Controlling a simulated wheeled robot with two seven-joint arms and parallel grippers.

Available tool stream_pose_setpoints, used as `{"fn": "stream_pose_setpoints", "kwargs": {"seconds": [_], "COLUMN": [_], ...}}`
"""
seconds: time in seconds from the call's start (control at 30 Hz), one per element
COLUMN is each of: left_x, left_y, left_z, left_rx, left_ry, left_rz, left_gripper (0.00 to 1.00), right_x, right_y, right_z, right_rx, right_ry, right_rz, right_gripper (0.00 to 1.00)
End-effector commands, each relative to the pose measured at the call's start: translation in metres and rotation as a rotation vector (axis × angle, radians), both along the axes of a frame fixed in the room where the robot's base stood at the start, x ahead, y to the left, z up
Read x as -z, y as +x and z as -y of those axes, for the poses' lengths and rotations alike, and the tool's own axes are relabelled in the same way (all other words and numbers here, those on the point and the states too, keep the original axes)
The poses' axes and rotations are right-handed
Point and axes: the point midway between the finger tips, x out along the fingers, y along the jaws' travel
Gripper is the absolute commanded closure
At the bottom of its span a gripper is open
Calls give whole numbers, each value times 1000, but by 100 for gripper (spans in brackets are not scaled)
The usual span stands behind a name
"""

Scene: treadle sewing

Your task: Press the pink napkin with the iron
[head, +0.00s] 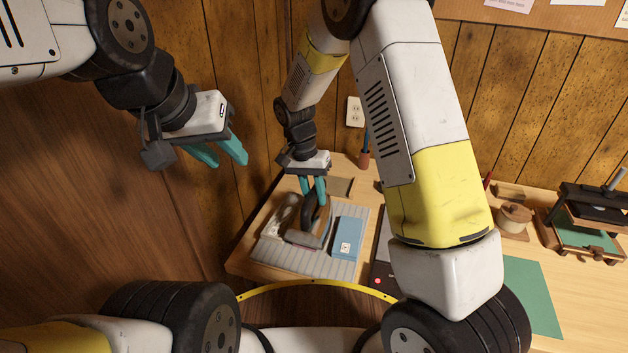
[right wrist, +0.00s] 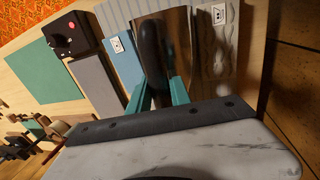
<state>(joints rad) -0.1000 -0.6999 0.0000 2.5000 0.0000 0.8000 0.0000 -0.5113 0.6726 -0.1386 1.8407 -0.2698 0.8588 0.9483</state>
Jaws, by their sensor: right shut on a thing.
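My right gripper (head: 314,192) is shut on the dark handle of the iron (head: 318,213). The iron rests over the grey striped pad (head: 265,254), its metal body low against it; whether it touches cannot be told. The handle also shows between the fingers in the right wrist view (right wrist: 153,48). No clearly pink napkin can be made out; any cloth under the iron is hidden. A pale, wavy cloth (head: 279,222) lies left of the iron. My left gripper (head: 228,164) is open and empty in the air, away from the table at the upper left.
A folded blue cloth with a tag (head: 347,238) lies right of the iron. A black device with a red button (right wrist: 73,32) stands beside a grey strip. A green mat (head: 530,290), a wooden pot (head: 514,219) and a press (head: 590,222) are further right. A wood wall stands behind.

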Motion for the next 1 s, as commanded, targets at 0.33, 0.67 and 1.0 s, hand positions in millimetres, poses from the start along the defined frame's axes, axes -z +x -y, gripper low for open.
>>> {"fn": "stream_pose_setpoints", "kwargs": {"seconds": [0.33, 0.67, 1.0], "left_x": [0, 0, 0], "left_y": [0, 0, 0], "left_z": [0, 0, 0], "left_rx": [0, 0, 0], "left_ry": [0, 0, 0], "left_rz": [0, 0, 0], "left_gripper": [64, 64, 64], "right_x": [-34, -63, -76], "right_y": [3, 4, 3], "right_z": [-1, -1, -1], "right_rx": [-2, -1, -1], "right_ry": [5, 5, 5], "right_rz": [10, 12, 10], "right_gripper": [100, 100, 100]}}
